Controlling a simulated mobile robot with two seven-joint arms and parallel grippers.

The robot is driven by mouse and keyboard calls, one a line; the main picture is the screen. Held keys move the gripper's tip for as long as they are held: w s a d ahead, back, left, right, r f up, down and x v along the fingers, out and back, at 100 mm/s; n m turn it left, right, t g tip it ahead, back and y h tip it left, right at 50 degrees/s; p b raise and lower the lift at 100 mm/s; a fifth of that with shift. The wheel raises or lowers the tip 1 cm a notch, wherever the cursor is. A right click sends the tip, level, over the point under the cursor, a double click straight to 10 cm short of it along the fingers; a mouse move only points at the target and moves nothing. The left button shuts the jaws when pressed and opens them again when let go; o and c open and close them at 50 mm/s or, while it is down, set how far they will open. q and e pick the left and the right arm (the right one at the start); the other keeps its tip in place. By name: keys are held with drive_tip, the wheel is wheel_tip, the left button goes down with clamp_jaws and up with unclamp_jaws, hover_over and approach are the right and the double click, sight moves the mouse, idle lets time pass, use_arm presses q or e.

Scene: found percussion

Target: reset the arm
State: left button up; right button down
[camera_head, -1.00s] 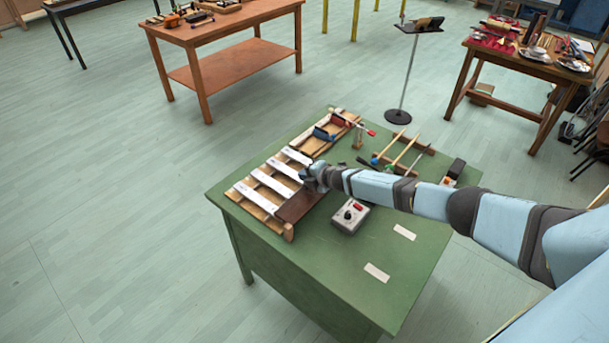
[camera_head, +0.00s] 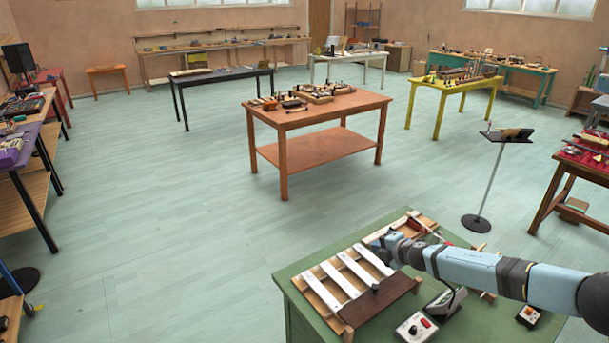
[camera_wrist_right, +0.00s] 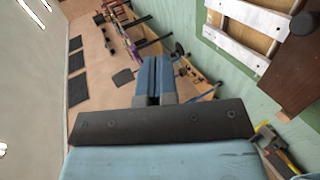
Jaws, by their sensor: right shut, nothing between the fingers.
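My right arm comes in from the right in the head view and reaches over the green table (camera_head: 300,268). Its gripper (camera_head: 388,243) is at the far end of the arm, by the right end of the slatted bar instrument with white bars (camera_head: 345,279). In the right wrist view the right gripper's blue fingers (camera_wrist_right: 153,88) are together with nothing between them. The instrument's white bars (camera_wrist_right: 245,43) and a dark brown board (camera_wrist_right: 290,72) show at the right of that view. My left gripper is not in view.
A grey box with red and black knobs (camera_head: 416,328) stands near the table's front. A black music stand (camera_head: 492,172) is behind the green table. An orange wooden table (camera_head: 318,115) with tools stands farther back. Open floor lies left of the green table.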

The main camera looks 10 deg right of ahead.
drive_tip(key=s+a+f+m+y, duration=0.1)
drive_tip(key=s+a+f+m, duration=0.35)
drive_tip(key=s+a, duration=0.75)
drive_tip(key=s+a+f+m+y, duration=0.2)
drive_tip(key=s+a+f+m, duration=0.25)
drive_tip(key=s+a, duration=0.8)
drive_tip(key=s+d+m+h, duration=0.2)
drive_tip(key=s+m, duration=0.3)
drive_tip(key=s, duration=0.4)
drive_tip(key=s+d+m+g+h, duration=0.1)
drive_tip(key=s+d+m+h, duration=0.2)
drive_tip(key=s+m, duration=0.3)
drive_tip(key=s+d, duration=0.1)
drive_tip(key=s, duration=0.3)
drive_tip(key=shift+s+d+f, duration=0.15)
drive_tip(key=shift+s+d, duration=0.15)
drive_tip(key=shift+d, duration=0.05)
